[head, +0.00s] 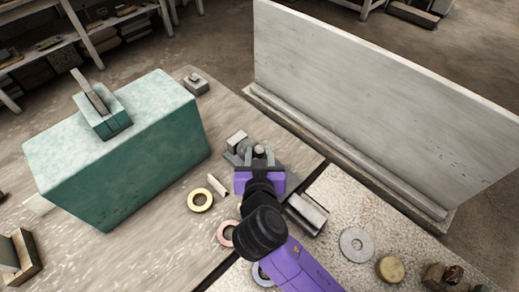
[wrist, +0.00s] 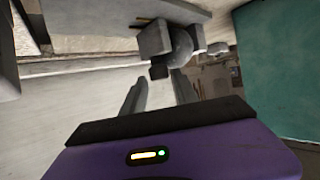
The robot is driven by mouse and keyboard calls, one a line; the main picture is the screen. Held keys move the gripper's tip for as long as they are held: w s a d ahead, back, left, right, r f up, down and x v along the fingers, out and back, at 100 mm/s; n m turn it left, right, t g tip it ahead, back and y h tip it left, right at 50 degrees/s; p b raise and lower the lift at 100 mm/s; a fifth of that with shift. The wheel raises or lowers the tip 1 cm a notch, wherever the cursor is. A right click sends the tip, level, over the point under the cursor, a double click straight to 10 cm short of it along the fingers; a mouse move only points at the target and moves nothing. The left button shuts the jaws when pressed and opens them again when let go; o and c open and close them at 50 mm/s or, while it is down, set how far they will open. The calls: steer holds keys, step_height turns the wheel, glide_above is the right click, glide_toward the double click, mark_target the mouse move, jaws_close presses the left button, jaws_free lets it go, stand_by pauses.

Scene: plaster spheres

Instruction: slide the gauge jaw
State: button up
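The gauge is a grey metal piece on the table, with a bar (head: 287,178) and an upright block (head: 237,140) at its far left end. A small round-topped grey part (head: 260,149) stands close to that block; I cannot tell for certain which part is the jaw. My gripper (head: 260,156) is over the gauge, its two fingers apart on either side of the round-topped part. In the wrist view the open fingers (wrist: 158,88) point toward grey blocks and a rounded grey part (wrist: 180,46). Contact cannot be made out. My purple gripper body hides part of the bar.
A large green block (head: 125,150) stands left, with a smaller clamp-like piece on top. A pale upright panel (head: 385,105) stands behind right. A brass ring (head: 200,200), a small pale cylinder (head: 217,185) and a grey channel-shaped block (head: 307,212) lie near my gripper.

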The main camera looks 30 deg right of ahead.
steer(key=shift+w+d+f, duration=0.25)
steer(key=shift+w, duration=0.2)
jaws_close()
stand_by(1.2)
